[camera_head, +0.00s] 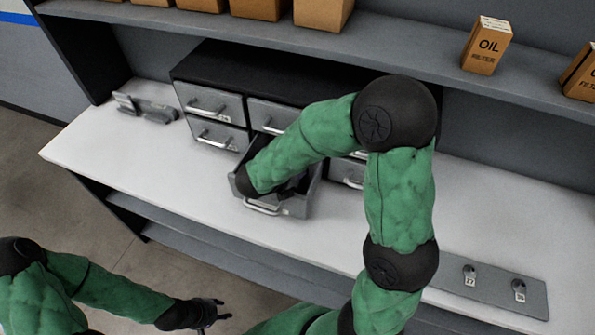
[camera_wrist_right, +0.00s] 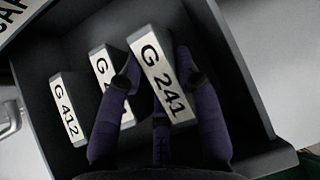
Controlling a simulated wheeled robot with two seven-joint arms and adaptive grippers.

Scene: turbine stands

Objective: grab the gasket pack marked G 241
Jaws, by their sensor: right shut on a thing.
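The gasket pack marked G 241 (camera_wrist_right: 165,82) is a pale block with a black-on-white label, seen in the right wrist view. My right gripper (camera_wrist_right: 158,92) is shut on it, with dark fingers on both sides of the pack. In the head view my right arm reaches into an open drawer (camera_head: 268,207), and the arm hides the gripper and pack there. A pack marked G 412 (camera_wrist_right: 69,108) stands to the left in the drawer. Another pack (camera_wrist_right: 107,80) between them is partly covered. My left gripper (camera_head: 212,314) is low at the left, in front of the bench, apart from everything; its fingers look spread.
The drawer cabinet (camera_head: 213,105) stands on the white worktop (camera_head: 130,150) under a shelf with boxes, one an OIL box (camera_head: 487,46). A grey plate with tagged hooks (camera_head: 493,285) lies at the right. A grey device (camera_head: 146,108) sits at the left. The drawer walls surround my right gripper.

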